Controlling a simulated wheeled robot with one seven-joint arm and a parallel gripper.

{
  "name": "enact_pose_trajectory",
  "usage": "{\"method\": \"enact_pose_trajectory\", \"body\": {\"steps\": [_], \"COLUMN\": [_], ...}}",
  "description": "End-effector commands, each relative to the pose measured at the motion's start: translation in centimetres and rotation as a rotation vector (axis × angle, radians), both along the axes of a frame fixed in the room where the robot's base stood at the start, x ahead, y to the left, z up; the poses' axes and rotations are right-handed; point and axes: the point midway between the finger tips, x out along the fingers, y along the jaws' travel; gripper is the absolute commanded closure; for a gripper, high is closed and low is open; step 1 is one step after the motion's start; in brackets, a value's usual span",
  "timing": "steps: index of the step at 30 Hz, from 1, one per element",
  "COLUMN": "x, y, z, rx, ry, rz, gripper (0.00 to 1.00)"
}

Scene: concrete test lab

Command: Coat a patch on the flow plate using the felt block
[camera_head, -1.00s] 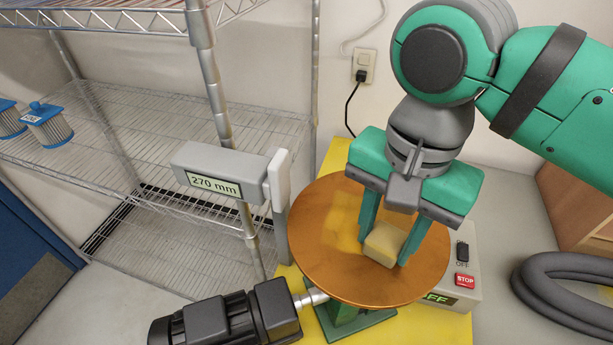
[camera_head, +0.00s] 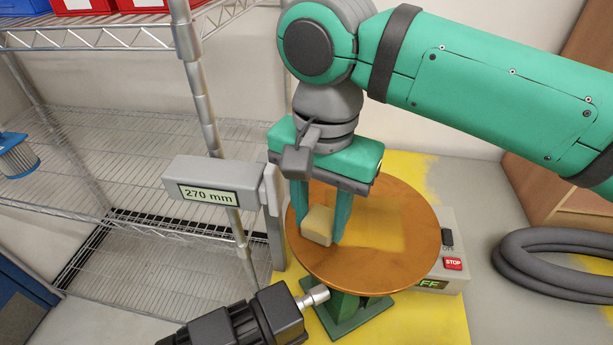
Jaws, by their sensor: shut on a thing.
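The flow plate (camera_head: 375,262) is a round copper-brown disc on a green stand (camera_head: 350,312). A lighter yellowish patch shows on its upper middle, right of my gripper. My gripper (camera_head: 319,232) points down over the left part of the plate. It is shut on the felt block (camera_head: 317,225), a small beige block between the two green fingers. The block is at the plate's surface near its left edge; whether it presses on the plate I cannot tell. Part of the plate's far side is hidden behind my gripper.
A grey gauge (camera_head: 215,183) reading "270 mm" stands left of the plate. A black motor-like unit (camera_head: 245,322) with a metal shaft lies in front. A control box (camera_head: 453,240) with a red STOP button and a grey hose (camera_head: 560,262) are at right. Wire shelving (camera_head: 100,160) fills the left.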

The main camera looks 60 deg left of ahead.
Motion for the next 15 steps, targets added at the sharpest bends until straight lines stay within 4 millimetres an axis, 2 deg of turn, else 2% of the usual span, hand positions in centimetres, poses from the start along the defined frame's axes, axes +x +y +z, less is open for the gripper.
{"method": "enact_pose_trajectory", "body": {"steps": [3, 5, 15], "x": [0.0, -0.1, -0.2], "y": [0.3, 0.3, 0.4], "z": [0.5, 2.2, 5.0], "rx": [0.0, 0.002, 0.0], "ry": [-0.001, -0.002, -0.001], "rz": [-0.003, -0.003, 0.004], "gripper": [0.86, 0.86, 0.86]}}
